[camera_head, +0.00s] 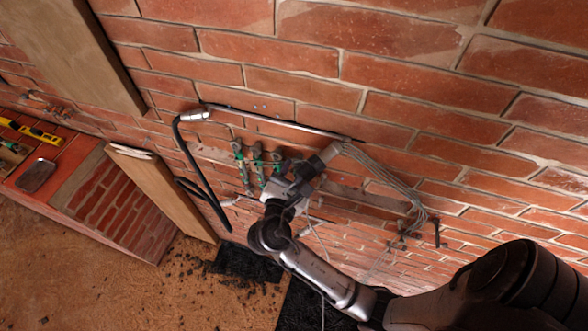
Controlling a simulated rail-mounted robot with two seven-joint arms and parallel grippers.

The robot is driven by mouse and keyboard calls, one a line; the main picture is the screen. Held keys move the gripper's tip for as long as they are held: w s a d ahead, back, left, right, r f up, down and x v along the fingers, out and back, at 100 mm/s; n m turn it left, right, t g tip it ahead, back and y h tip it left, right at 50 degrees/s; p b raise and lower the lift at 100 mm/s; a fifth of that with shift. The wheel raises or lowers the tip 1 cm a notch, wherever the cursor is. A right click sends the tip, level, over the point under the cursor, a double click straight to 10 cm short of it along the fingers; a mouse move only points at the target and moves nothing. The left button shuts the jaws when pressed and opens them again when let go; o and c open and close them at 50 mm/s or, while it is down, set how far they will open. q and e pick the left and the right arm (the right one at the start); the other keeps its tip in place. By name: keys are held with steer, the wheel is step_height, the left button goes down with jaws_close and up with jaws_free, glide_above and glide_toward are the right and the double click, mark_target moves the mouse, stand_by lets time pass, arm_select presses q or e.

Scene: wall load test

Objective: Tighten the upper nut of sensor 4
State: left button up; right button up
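My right arm comes in from the lower right and reaches the brick wall. My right gripper (299,181) is close to the wall, just right of several slim fittings with green parts (257,165). These may be the sensors; no numbers can be read. A short grey cylinder (325,156) shows at the gripper's upper right; I cannot tell whether it is held or only behind. The gripper's fingertips are too small and dark to tell open from shut. The upper nut of sensor 4 cannot be made out. My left gripper is not in view.
A metal rod (270,121) with a black hose (183,150) runs along the wall above the fittings. Grey cables (385,173) hang to the right. Wooden boards (165,190) and a ledge with a yellow level (32,130) are at left. Dark rubble lies on the ground.

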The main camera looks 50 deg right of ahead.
steer(key=shift+o, duration=1.4)
steer(key=v, duration=0.7)
steer(key=shift+a, duration=0.2)
steer(key=shift+s, duration=0.15)
